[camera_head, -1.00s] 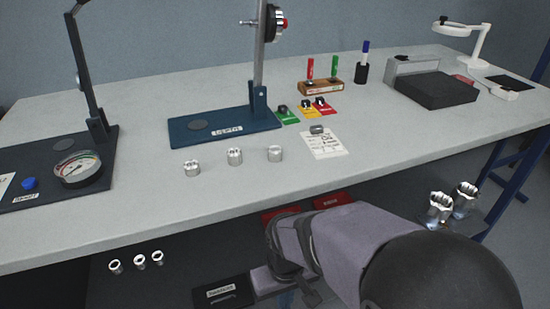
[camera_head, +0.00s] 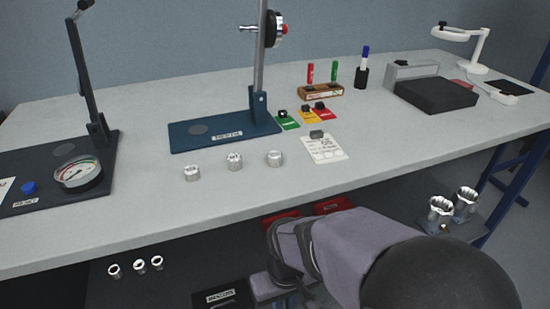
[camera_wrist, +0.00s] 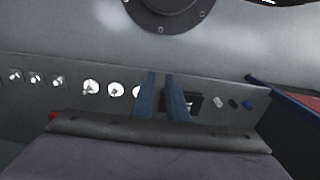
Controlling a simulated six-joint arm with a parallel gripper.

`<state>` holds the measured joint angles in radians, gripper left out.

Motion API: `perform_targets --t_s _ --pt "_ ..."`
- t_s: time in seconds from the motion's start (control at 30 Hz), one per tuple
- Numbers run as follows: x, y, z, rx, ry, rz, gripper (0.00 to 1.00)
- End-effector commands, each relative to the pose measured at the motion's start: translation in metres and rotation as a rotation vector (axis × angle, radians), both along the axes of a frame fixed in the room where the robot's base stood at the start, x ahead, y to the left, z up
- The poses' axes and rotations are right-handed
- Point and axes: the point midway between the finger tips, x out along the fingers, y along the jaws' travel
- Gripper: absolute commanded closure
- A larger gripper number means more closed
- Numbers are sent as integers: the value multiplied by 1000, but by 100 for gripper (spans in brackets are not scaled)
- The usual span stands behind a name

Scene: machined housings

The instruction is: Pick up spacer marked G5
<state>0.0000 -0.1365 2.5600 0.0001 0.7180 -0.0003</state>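Three short silver cylindrical parts stand in a row near the table's front edge in the head view: left (camera_head: 192,173), middle (camera_head: 234,161) and right (camera_head: 274,158). Three smaller silver rings (camera_head: 140,264) lie in a row below the table at lower left. No marking on any of these parts is legible, so I cannot tell which is G5. In the wrist view, the two blue fingers of my gripper (camera_wrist: 161,78) stand apart with nothing between them. A round metal part (camera_wrist: 115,89) shows left of the fingers, and another is partly hidden by the left finger.
A blue stand (camera_head: 228,133) and a dark stand with a gauge (camera_head: 78,173) occupy the table's back and left. A paper card (camera_head: 325,148) lies right of the cylinders. Two larger silver sockets (camera_head: 440,209) stand at lower right. The table's front edge is above my arm.

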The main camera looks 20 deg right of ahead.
Motion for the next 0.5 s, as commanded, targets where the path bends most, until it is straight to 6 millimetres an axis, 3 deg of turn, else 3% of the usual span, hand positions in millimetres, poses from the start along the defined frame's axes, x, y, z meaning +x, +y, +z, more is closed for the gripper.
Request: perform_targets --t_s 0.03,0.1,0.13,0.5 --pt "0 0 0 0 0 0 74" --pt "0 0 0 0 0 0 57" --pt "0 0 0 0 0 0 55" --pt "-2 3 0 4 11 27 55"
